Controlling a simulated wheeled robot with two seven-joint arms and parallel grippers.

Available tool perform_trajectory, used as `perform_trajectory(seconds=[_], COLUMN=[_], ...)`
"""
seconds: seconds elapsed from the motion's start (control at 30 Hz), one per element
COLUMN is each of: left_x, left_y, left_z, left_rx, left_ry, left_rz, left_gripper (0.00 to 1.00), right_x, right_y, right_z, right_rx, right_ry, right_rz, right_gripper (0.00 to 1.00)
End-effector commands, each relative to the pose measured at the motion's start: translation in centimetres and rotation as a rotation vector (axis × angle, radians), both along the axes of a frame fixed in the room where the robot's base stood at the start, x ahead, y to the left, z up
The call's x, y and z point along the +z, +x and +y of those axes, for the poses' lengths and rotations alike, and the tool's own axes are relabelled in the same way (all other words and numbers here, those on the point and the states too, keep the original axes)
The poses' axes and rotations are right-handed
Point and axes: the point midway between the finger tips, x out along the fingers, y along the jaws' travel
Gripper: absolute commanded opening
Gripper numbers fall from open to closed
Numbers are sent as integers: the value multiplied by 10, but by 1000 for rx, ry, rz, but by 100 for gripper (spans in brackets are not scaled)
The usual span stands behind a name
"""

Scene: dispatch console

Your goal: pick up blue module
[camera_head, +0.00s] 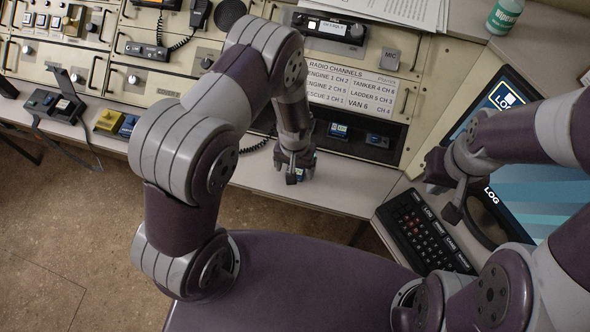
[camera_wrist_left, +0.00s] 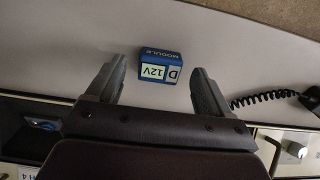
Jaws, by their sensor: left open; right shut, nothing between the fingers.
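A blue module (camera_wrist_left: 158,67) with a white "D 12V" label lies on the pale counter in the left wrist view. It shows between the fingertips of my left gripper (camera_wrist_left: 158,72), with a gap on each side. I cannot tell how far it is below the fingers. In the head view my left gripper (camera_head: 292,174) points down over the counter's front strip and mostly hides this module. Another blue block (camera_head: 127,126) sits beside a yellow block (camera_head: 109,122) at the left. My right gripper (camera_head: 450,190) is shut and empty above the keyboard area.
A dark recess with blue-fronted parts (camera_head: 378,140) lies behind the left gripper. A keyboard (camera_head: 430,232) and a monitor (camera_head: 530,200) stand at the right. A coiled black cord (camera_wrist_left: 265,99) lies right of the fingers in the wrist view. The counter beside the module is clear.

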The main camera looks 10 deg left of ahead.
Motion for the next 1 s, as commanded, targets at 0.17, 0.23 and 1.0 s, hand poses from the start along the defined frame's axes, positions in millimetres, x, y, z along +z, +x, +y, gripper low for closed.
perform_trajectory(seconds=[0.17,0.23,1.0], left_x=[-10,-9,17], left_y=[0,0,2], left_z=[0,0,-1], left_rx=[0,-1,-1], left_ry=[0,0,-1], left_rz=[-1,-1,-6], left_gripper=[81,81,12], right_x=[0,0,-3], right_y=[0,0,0], right_z=[0,0,0], right_rx=[0,0,0], right_ry=[0,0,0], right_rz=[1,1,1], right_gripper=[0,0,0])
